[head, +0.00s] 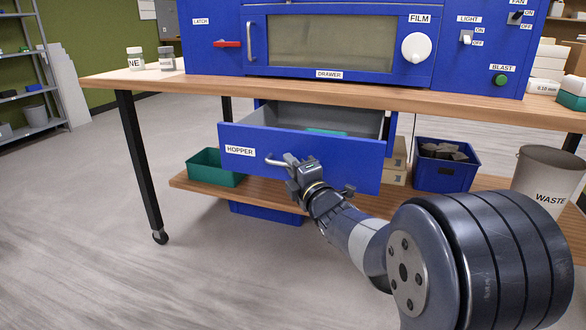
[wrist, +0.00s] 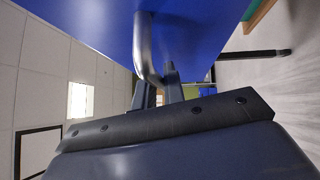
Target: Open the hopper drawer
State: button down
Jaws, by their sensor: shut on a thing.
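The hopper drawer (head: 345,158) is a blue-fronted drawer labelled HOPPER, under the table top. It stands pulled out, and its grey inside shows with something green in it. Its metal bar handle (head: 274,162) is on the front, left of the middle. My gripper (head: 290,164) is at the handle, shut on its right part. In the wrist view, the handle (wrist: 143,50) curves out from the blue drawer front (wrist: 195,25) and runs down between my gripper's fingers (wrist: 158,88). The fingertips are partly hidden behind the handle.
The blue cabinet (head: 215,30) stands on the wooden table (head: 130,83) above the drawer. On the lower shelf are a green bin (head: 213,172) and a blue crate (head: 440,178) with dark lumps. A WASTE bin (head: 548,180) stands at the right. Floor at front left is clear.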

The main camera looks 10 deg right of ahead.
dwell(0.3)
jog(key=c, duration=1.5)
grip_release()
jog(key=shift+s, duration=0.1)
jog(key=p+v, duration=0.1)
jog(key=v, duration=0.9)
jog(key=shift+s+p, duration=0.35)
jog(key=b+x, duration=0.1)
jog(key=x, duration=1)
jog(key=shift+f+b, duration=0.1)
jog(key=shift+b, duration=0.3)
jog(key=shift+w+d, duration=0.25)
